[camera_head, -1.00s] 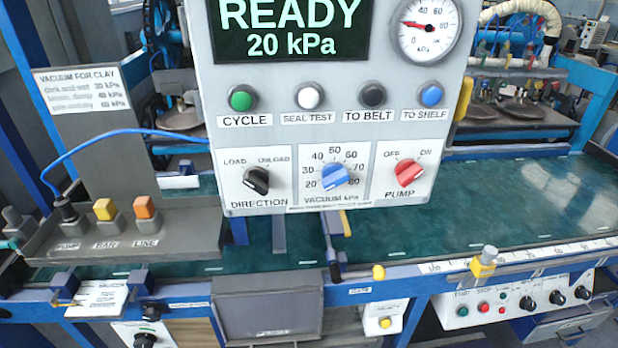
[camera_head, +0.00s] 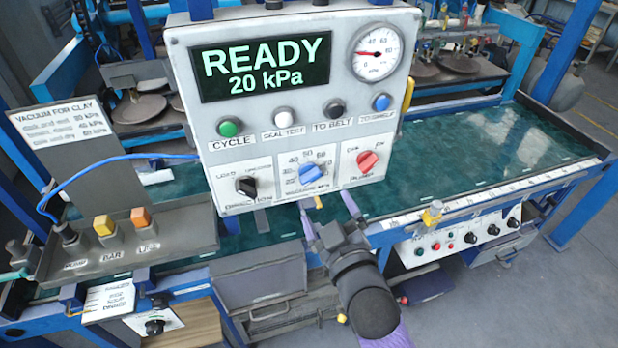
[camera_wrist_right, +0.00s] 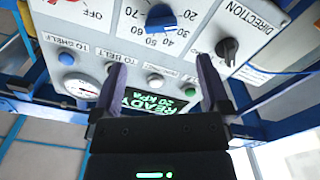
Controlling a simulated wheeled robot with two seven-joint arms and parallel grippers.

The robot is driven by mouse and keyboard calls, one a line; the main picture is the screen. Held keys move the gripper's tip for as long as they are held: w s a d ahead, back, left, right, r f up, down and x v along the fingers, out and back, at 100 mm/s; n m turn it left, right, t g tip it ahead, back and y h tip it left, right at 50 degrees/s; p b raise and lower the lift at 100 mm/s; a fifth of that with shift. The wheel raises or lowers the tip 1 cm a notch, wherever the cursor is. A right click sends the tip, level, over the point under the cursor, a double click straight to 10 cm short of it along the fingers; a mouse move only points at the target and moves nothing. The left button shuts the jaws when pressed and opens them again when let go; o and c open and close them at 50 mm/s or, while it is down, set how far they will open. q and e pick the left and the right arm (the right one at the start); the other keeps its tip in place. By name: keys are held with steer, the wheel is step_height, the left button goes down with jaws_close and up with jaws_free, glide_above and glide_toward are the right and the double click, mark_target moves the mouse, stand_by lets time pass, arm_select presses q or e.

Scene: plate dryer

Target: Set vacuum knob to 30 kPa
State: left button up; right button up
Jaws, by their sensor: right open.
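The blue vacuum knob (camera_head: 312,173) sits at the bottom middle of the white control panel, inside a printed dial. The display (camera_head: 264,69) reads READY, 20 kPa, and the gauge needle points low. My right gripper (camera_head: 329,211) is open and empty just below the panel, under the blue knob and apart from it. In the right wrist view, the two fingers (camera_wrist_right: 160,85) spread wide with the panel beyond them, and the blue knob (camera_wrist_right: 160,17) shows upside down past the fingertips. My left gripper is not in view.
The black direction knob (camera_head: 247,187) is left of the vacuum knob and the red pump knob (camera_head: 367,160) is right. A row of push buttons, including green (camera_head: 229,127), runs above. A blue rail with a yellow stop (camera_head: 432,214) runs right of my arm.

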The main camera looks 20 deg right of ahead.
mark_target(312, 181)
steer(key=w, duration=0.7)
steer(key=shift+w+a+f, duration=0.1)
steer(key=shift+w+a, duration=0.05)
steer(key=shift+w, duration=0.2)
steer(key=c, duration=1.3)
steer(key=shift+m, duration=0.3)
steer(key=m+p, duration=0.1)
steer(key=m, duration=0.1)
steer(key=shift+m, duration=0.4)
steer(key=shift+m+p, duration=0.95)
steer(key=shift+m, duration=1.15)
